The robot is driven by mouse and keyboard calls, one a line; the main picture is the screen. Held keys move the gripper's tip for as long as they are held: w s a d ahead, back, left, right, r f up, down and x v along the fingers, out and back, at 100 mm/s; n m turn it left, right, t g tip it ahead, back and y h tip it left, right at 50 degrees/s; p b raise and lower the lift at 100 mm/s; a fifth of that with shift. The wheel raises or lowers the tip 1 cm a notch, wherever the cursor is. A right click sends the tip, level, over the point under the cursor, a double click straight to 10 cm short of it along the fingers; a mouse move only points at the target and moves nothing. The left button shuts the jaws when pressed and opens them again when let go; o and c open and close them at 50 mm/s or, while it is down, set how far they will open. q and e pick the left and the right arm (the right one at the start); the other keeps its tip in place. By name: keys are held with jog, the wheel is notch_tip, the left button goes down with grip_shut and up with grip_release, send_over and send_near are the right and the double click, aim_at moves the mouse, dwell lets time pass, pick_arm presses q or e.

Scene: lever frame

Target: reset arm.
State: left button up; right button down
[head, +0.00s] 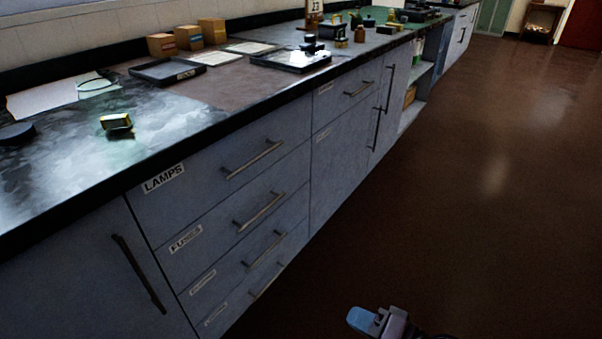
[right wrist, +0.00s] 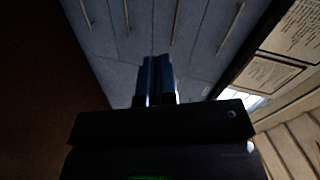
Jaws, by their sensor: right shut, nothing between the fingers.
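My right gripper (head: 362,320) shows at the bottom of the head view, over the brown floor and apart from the cabinets. In the right wrist view its two fingers (right wrist: 156,78) are together, with nothing between them. Beyond them are the grey cabinet fronts and handles. My left gripper is in neither view. I cannot make out a lever frame in these views.
A dark worktop (head: 60,165) runs along grey drawers labelled LAMPS (head: 163,178) and FUSES. On it are a small yellow-topped block (head: 116,121), a black tray (head: 167,72) and cardboard boxes (head: 188,37). The brown floor (head: 480,190) at the right is clear.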

jog(key=s+d+r+n+g+h, duration=0.1)
jog(key=s+d+n+h, duration=0.3)
jog(key=s+d+n, duration=0.8)
jog(key=s+d+r+n+g+h, duration=0.1)
jog(key=s+d+n+h, duration=0.35)
jog(key=s+d, duration=0.8)
jog(key=s+a+f+m+t+h, duration=0.1)
jog(key=s+a+m+t+h, duration=0.2)
jog(key=a+m, duration=0.6)
pick_arm(q)
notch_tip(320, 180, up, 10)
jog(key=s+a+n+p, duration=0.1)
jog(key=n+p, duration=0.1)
jog(key=p, duration=1.5)
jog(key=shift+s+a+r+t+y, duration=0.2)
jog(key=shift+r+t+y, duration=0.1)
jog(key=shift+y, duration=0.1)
pick_arm(e)
notch_tip(320, 180, up, 10)
jog(key=s+m, duration=0.1)
jog(key=shift+s+d+r+m+t, duration=0.2)
jog(key=shift+s+r+m+t, duration=0.05)
jog(key=shift+m+t, duration=0.1)
